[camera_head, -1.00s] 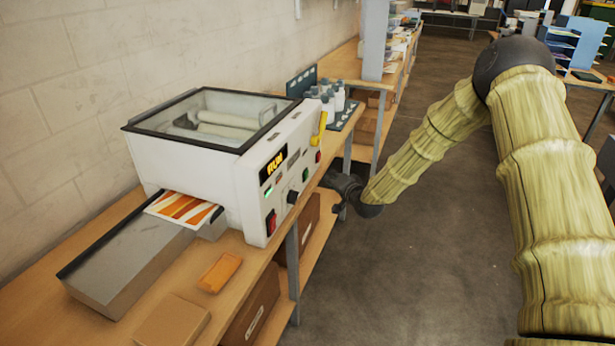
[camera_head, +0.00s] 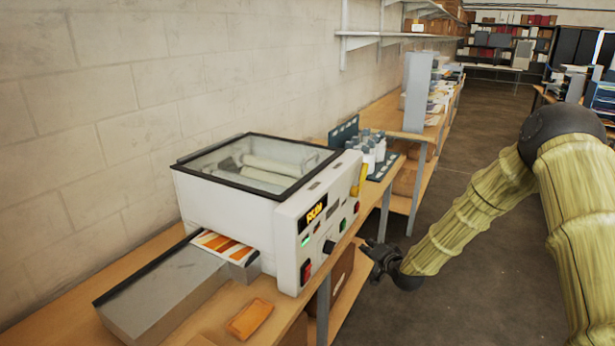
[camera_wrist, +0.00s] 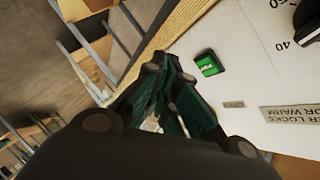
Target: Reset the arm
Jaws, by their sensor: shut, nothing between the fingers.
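The white roll laminator (camera_head: 240,222) stands on the wooden bench with its glass lid shut and rollers visible inside. Its front panel shows a lit "RUN" display (camera_head: 313,211), a green light and a black knob (camera_head: 329,247). An orange-striped sheet (camera_head: 222,243) sticks out at the slot above the grey feed tray (camera_head: 165,285). My gripper (camera_head: 368,255) is beside the panel's right side, apart from it as far as the head view shows. In the wrist view my gripper (camera_wrist: 165,125) is shut and empty near the panel, with a green button (camera_wrist: 208,63) in front.
An orange block (camera_head: 249,318) lies on the bench in front of the laminator. Bottles (camera_head: 372,148) stand behind the laminator in a dark rack. Wall shelves (camera_head: 400,38) hang over the bench. The floor (camera_head: 450,250) right of the bench is open around my arm.

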